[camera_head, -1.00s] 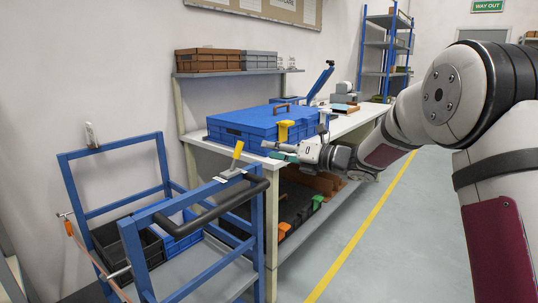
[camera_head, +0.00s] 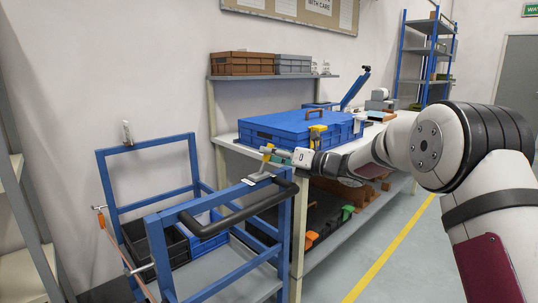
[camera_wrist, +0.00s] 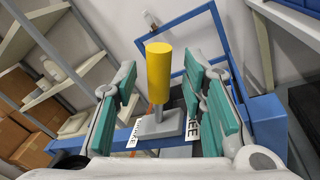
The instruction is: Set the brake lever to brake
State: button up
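The brake lever has a yellow handle (camera_wrist: 159,73) on a grey stem and base plate (camera_wrist: 160,125), fixed to the blue cart's top bar. In the wrist view a label reading "BRAKE" (camera_wrist: 135,132), partly hidden, lies left of the base, and a "FREE" label (camera_wrist: 193,122) lies right. The lever stands between my open gripper's teal-padded fingers (camera_wrist: 163,88), with gaps on both sides; I cannot tell how far it leans. In the head view my gripper (camera_head: 276,156) is at the lever (camera_head: 266,153), partly covering it.
The blue cart (camera_head: 170,209) has a black handle bar (camera_head: 240,214) and bins inside. A workbench (camera_head: 231,139) with a large blue crate (camera_head: 285,127) stands close behind and right of my gripper. Open floor with a yellow line (camera_head: 393,254) lies to the right.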

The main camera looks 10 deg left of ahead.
jog(key=shift+x, duration=0.75)
grip_shut()
